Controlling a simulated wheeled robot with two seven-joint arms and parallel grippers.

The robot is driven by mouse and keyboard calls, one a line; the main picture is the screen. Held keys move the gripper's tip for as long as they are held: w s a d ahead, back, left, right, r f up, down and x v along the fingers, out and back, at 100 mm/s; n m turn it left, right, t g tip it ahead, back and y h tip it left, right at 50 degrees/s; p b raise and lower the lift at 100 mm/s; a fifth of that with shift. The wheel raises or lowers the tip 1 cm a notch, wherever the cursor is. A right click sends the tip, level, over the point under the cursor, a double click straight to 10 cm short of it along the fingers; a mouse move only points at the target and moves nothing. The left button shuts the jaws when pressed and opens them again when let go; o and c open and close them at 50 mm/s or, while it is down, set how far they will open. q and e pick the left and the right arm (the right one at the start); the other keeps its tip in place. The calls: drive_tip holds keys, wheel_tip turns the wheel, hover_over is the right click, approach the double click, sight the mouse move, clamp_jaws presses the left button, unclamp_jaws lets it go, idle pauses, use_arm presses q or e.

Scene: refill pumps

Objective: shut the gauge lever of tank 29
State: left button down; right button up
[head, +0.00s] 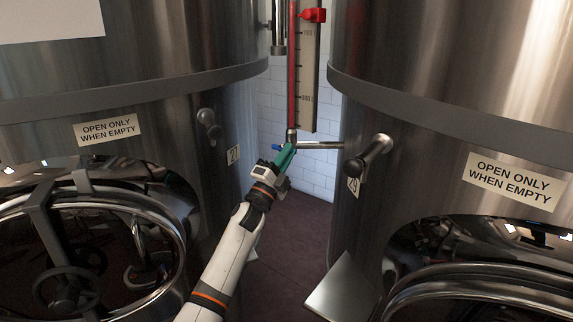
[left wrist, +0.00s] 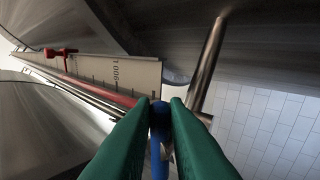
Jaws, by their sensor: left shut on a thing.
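Tank 29 (head: 420,100) is the big steel tank on the right; its number tag (head: 353,187) is partly readable. A level gauge (head: 292,75) with a red tube and pale scale stands between the tanks, joined to tank 29 by a thin horizontal pipe (head: 320,145). The blue gauge lever (head: 276,148) is at the gauge's foot, its tip showing left of my fingers. My left gripper (head: 288,153) has green fingers shut on the lever. In the left wrist view the lever (left wrist: 159,145) sits between the fingertips. The lever's far end is hard to make out. My right gripper is out of view.
Another steel tank (head: 130,40) stands on the left with a round hatch (head: 183,240). A dark handle (head: 376,150) sticks out of tank 29 close right of the gauge; a similar one (head: 208,122) is on the left tank. The gap between the tanks is narrow.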

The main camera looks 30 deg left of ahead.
use_arm(q)
drive_tip(key=shift+a+r+m+h+b, duration=0.15)
drive_tip(key=shift+m+h+b, duration=0.2)
drive_tip(key=shift+m+h, duration=0.4)
drive_tip(key=c, duration=1.6)
unclamp_jaws()
drive_tip(key=shift+o, duration=0.8)
drive_tip(key=shift+w, duration=0.1)
drive_tip(key=shift+f, duration=0.2)
